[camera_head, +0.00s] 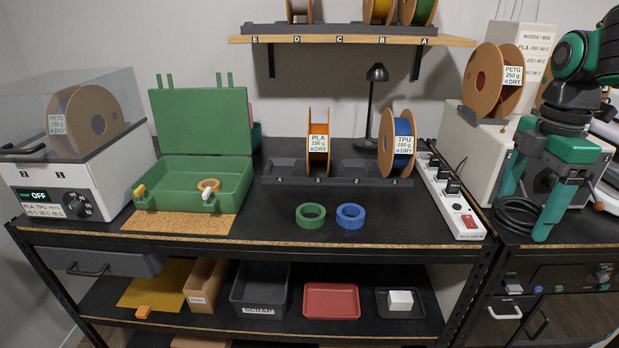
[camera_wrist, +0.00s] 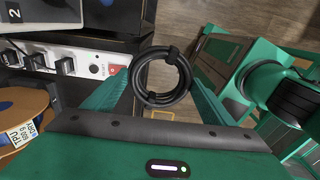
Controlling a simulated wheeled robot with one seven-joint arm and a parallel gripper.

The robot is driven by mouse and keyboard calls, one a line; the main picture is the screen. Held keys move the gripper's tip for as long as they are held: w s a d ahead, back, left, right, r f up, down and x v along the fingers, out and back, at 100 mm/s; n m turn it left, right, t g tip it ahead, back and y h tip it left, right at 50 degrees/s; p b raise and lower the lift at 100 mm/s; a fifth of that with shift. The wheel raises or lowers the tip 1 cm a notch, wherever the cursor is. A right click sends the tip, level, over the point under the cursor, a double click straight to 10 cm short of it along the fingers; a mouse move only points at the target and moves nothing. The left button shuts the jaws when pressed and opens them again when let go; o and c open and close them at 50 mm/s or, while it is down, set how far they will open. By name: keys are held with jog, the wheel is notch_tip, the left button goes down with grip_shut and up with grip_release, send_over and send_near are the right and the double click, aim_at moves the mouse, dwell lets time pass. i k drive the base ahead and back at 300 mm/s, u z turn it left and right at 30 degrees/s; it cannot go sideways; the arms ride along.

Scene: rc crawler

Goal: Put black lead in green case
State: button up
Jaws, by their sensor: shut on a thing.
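The black lead (camera_head: 517,216) is a coiled cable with ties around it. My gripper (camera_head: 520,222) is shut on it at the right, in front of the white machine. In the wrist view the coil (camera_wrist: 143,82) sits between the two green fingers of my gripper (camera_wrist: 160,90). The green case (camera_head: 195,188) stands open on the left part of the bench, with its lid (camera_head: 202,120) raised at the back.
A green ring (camera_head: 310,215) and a blue ring (camera_head: 350,216) lie mid-bench. Behind them a dark rack (camera_head: 285,172) holds upright spools. A power strip (camera_head: 457,205) lies between my gripper and the bench middle. A dryer box (camera_head: 75,165) stands far left; a shelf (camera_head: 350,40) hangs above.

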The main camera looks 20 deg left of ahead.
aim_at(177, 188)
jog(key=z, duration=0.9)
jog(key=k, duration=0.85)
jog(key=u, duration=2.1)
jog(key=i, duration=1.65)
